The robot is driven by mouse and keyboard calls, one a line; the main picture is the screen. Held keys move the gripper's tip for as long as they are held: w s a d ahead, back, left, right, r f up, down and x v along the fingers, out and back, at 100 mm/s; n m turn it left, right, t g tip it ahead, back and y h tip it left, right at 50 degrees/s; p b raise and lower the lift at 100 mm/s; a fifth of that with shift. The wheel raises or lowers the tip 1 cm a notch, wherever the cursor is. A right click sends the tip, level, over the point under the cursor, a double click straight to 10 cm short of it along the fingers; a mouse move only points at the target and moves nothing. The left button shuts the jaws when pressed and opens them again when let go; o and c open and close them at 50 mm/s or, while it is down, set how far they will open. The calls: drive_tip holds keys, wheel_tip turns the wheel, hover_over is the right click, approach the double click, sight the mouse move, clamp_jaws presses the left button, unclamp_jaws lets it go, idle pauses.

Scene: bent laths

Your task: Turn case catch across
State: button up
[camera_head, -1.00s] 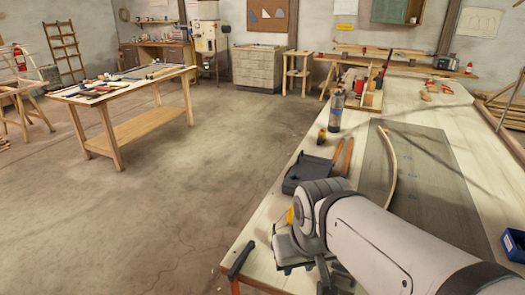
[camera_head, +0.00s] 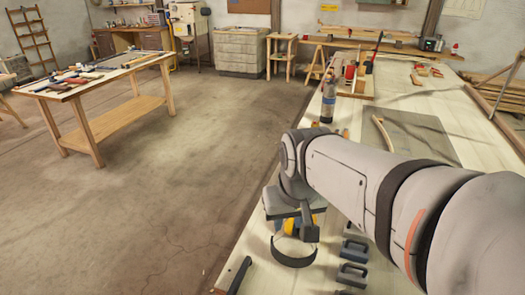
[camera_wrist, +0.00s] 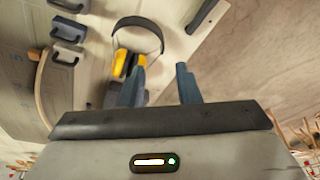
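My gripper (camera_wrist: 160,66) is open and empty in the wrist view, its two dark fingers apart. A pair of yellow ear defenders (camera_wrist: 124,63) with a dark headband lies on the bench beyond the left finger; the headband (camera_head: 293,262) shows below my gripper in the head view. I cannot pick out a case or its catch in either current view. My arm covers much of the near bench in the head view.
Several grey-blue blocks with handles (camera_wrist: 68,28) lie left of the ear defenders. A dark bar (camera_wrist: 203,15) lies near the bench edge. A bottle (camera_head: 328,101) stands farther back.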

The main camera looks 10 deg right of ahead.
drive_tip(key=w+d+r+m+g+p, duration=0.1)
drive_tip(key=w+d+r+m, duration=0.15)
drive_tip(key=w, duration=1.05)
drive_tip(key=w+d+f+m+p, duration=0.1)
drive_tip(key=w+d+f, duration=0.3)
drive_tip(key=w, duration=0.4)
drive_tip(key=w+d+f+m+g+p, duration=0.1)
drive_tip(key=w+d+f, duration=0.2)
drive_tip(key=w+f, duration=0.2)
drive_tip(key=w+d+f+m+g+p, duration=0.1)
drive_tip(key=w+d+f, duration=0.3)
drive_tip(key=w, duration=0.7)
drive_tip(key=shift+w+d+f+m+p, duration=0.25)
drive_tip(key=shift+w+d+f+p, duration=0.15)
drive_tip(key=shift+p, duration=0.1)
wheel_tip(320, 180, down, 8)
drive_tip(key=shift+r+p, duration=0.25)
drive_tip(key=shift+p, duration=0.8)
drive_tip(key=shift+c, duration=0.4)
clamp_jaws()
drive_tip(key=shift+a, duration=0.15)
